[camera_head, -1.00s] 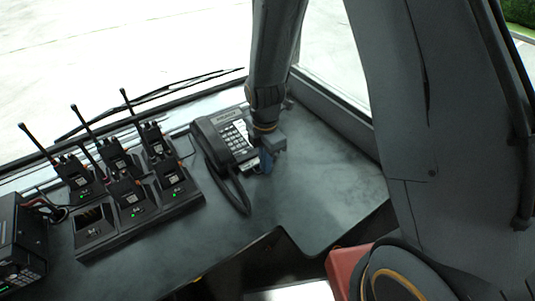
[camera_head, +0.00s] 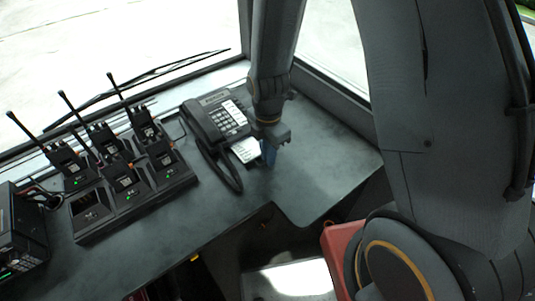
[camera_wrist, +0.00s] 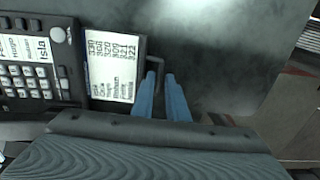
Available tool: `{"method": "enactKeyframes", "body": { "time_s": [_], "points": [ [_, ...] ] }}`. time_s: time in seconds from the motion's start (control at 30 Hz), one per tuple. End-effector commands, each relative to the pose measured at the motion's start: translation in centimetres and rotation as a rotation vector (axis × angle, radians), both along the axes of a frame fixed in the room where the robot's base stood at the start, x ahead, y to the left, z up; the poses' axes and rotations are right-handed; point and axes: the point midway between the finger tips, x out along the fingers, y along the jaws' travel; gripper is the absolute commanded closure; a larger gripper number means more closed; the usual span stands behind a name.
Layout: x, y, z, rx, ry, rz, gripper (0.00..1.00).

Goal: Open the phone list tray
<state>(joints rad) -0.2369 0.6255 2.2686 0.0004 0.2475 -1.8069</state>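The desk phone (camera_head: 216,120) stands on the dark dashboard. Its phone list tray (camera_head: 245,149) sticks out from the phone's near edge, with a white list card showing. In the wrist view the tray (camera_wrist: 141,47) is beside the phone keypad (camera_wrist: 28,82), with printed names and numbers on its card. A dark loop handle (camera_wrist: 157,68) is at the tray's right edge. My gripper (camera_head: 268,153) is at this handle. In the wrist view its two blue fingers (camera_wrist: 160,77) are close together around the handle bar, with only a narrow gap. Their tips partly cover the handle.
A charger with several handheld radios (camera_head: 130,200) stands left of the phone. The handset (camera_head: 220,168) and cord lie along the phone's left side. The dashboard (camera_head: 325,165) right of my gripper is clear. A red object (camera_head: 340,245) is below the dashboard edge.

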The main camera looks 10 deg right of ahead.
Motion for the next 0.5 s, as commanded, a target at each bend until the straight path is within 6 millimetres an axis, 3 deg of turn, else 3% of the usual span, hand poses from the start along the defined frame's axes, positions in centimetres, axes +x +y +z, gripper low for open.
{"method": "enactKeyframes", "body": {
  "time_s": [0.23,0.5],
  "points": [
    [0.1,0.1,1.1,0.000,-0.002,0.002,0.87],
    [0.1,0.1,4.7,0.001,-0.004,0.003,0.87]
  ]
}}
